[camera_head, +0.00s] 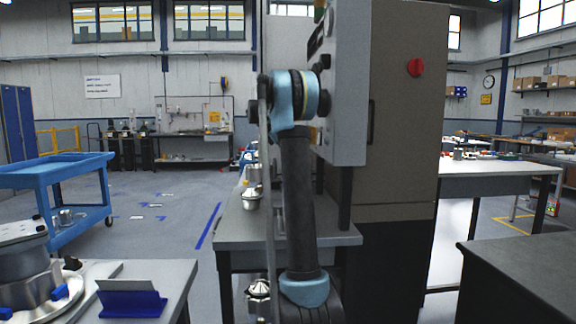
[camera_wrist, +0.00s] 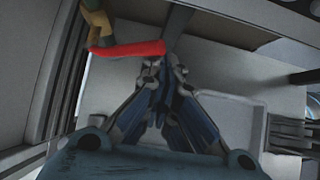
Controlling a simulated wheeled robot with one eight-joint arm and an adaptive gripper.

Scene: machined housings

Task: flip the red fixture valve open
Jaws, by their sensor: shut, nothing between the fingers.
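The valve's red handle (camera_wrist: 127,48) shows in the upper left of the wrist view, lying roughly crosswise in the picture. Its left end meets the brass-coloured and dark green valve body (camera_wrist: 97,20). My gripper (camera_wrist: 164,64) is shut and empty, its fingertips just below the handle's right end. I cannot tell whether they touch it. In the head view my arm rises in front of the machine cabinet, and I cannot make out my gripper or the red handle there.
The tall cabinet (camera_head: 398,130) with a grey panel stands close beside my arm. A grey bench (camera_head: 232,228) with metal housings is below. A blue cart (camera_head: 50,172) stands left, a dark worktop (camera_head: 525,270) right.

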